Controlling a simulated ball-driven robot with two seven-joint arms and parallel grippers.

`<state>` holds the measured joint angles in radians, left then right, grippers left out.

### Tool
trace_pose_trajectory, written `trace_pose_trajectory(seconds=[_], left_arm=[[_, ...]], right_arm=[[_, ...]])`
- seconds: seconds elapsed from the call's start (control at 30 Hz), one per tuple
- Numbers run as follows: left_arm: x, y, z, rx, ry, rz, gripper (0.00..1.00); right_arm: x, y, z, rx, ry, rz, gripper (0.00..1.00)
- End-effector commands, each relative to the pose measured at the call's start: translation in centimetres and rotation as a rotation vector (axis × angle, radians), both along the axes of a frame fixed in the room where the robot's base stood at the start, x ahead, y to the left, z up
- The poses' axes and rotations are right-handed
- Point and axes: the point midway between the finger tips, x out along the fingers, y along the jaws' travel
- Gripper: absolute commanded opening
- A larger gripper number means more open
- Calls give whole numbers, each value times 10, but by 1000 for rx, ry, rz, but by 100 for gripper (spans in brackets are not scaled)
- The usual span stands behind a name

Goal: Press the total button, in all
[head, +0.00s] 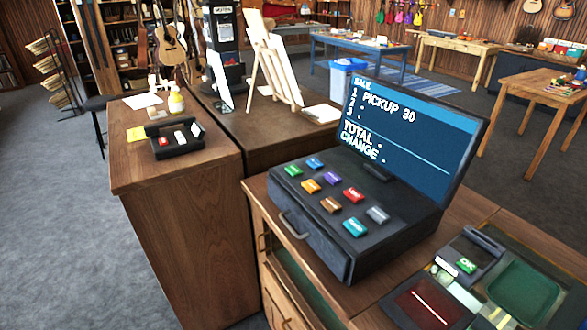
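A dark cash register (325,255) stands on a wooden counter. Its sloped top carries coloured buttons: green (293,171), blue (315,163), orange (311,187), purple (332,178), brown (331,205), red (353,195), teal (355,227) and grey (377,215). Their labels are too small to read, so I cannot tell which is total. The register screen (410,140) shows "SALE", "1 PICKUP 30", empty lines 2 and 3, and "TOTAL" and "CHANGE" without amounts. Neither of my grippers is in view.
A card terminal (468,256) with a green key, a dark red pad (430,303) and a green tray (524,292) lie right of the register. A small black box (177,140) sits on the left counter. An easel (273,62) stands behind. Grey floor is open at left.

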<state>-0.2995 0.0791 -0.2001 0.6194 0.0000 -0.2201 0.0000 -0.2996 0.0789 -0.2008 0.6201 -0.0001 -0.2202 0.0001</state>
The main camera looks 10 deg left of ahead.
Motion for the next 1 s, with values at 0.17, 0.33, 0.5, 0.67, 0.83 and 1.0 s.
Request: trace_pose_trajectory(seconds=[0.17,0.33,0.5,0.67,0.83,1.0], left_arm=[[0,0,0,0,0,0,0],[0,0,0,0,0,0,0],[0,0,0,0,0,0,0],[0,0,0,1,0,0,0],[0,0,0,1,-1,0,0],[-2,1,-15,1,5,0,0]], right_arm=[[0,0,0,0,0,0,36],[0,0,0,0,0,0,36],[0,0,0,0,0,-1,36],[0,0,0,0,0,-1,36],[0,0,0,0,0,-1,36],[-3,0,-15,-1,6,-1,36]])
